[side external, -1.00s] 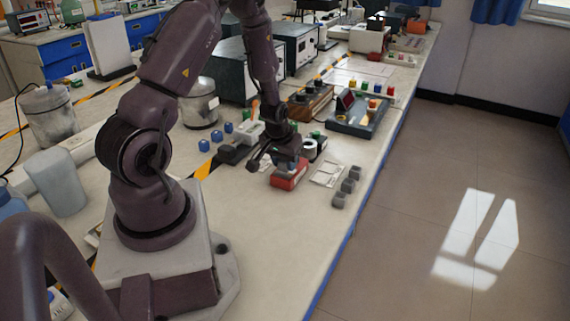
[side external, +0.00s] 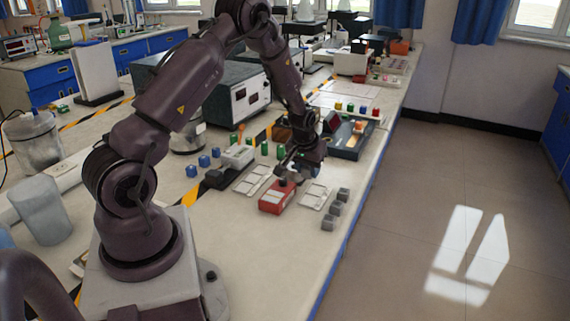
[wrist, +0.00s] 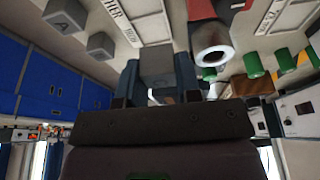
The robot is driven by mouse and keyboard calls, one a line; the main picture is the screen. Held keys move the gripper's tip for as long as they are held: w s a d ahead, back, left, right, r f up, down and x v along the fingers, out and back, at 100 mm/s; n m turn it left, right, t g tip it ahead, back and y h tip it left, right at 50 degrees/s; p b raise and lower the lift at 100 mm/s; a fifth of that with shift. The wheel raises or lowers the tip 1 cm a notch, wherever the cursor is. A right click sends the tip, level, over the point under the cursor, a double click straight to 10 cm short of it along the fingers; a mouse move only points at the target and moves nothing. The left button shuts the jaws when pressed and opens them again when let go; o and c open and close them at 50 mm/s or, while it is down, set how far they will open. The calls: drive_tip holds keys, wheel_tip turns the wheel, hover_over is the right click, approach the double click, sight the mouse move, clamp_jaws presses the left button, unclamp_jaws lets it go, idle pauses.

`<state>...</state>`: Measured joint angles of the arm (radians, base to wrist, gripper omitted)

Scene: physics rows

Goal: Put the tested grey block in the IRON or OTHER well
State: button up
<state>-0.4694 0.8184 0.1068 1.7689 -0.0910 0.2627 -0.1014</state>
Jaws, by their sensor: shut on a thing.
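My gripper (side external: 300,168) is over the bench, above and to the right of a red block-shaped device (side external: 277,197). In the wrist view its fingers (wrist: 158,78) are shut on a grey block (wrist: 157,63). The block hides behind the fingers in the side view. Pale labelled panels (side external: 252,179) and (side external: 315,195) lie on either side of the red device. In the wrist view, a panel with partly readable lettering (wrist: 122,10) is at upper left. I cannot tell which well is IRON and which is OTHER.
Several grey blocks (side external: 336,208) stand near the bench's right edge; one in the wrist view (wrist: 64,15) bears a letter. Green pieces (side external: 265,148) and blue cubes (side external: 204,161) stand behind and left. A dark tray (side external: 352,150) lies beyond. The front bench is clear.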

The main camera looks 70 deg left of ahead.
sight(317, 188)
drive_tip(key=w, duration=0.1)
drive_tip(key=w+a, duration=0.1)
drive_tip(key=w, duration=0.1)
drive_tip(key=shift+w+a+r+n, duration=0.2)
drive_tip(key=shift+w+r+n, duration=0.05)
drive_tip(key=shift+n, duration=0.05)
drive_tip(key=shift+s+f, duration=0.1)
drive_tip(key=shift+f, duration=2.95)
drive_tip(key=shift+f, duration=0.2)
drive_tip(key=o, duration=1.4)
drive_tip(key=shift+r, duration=4)
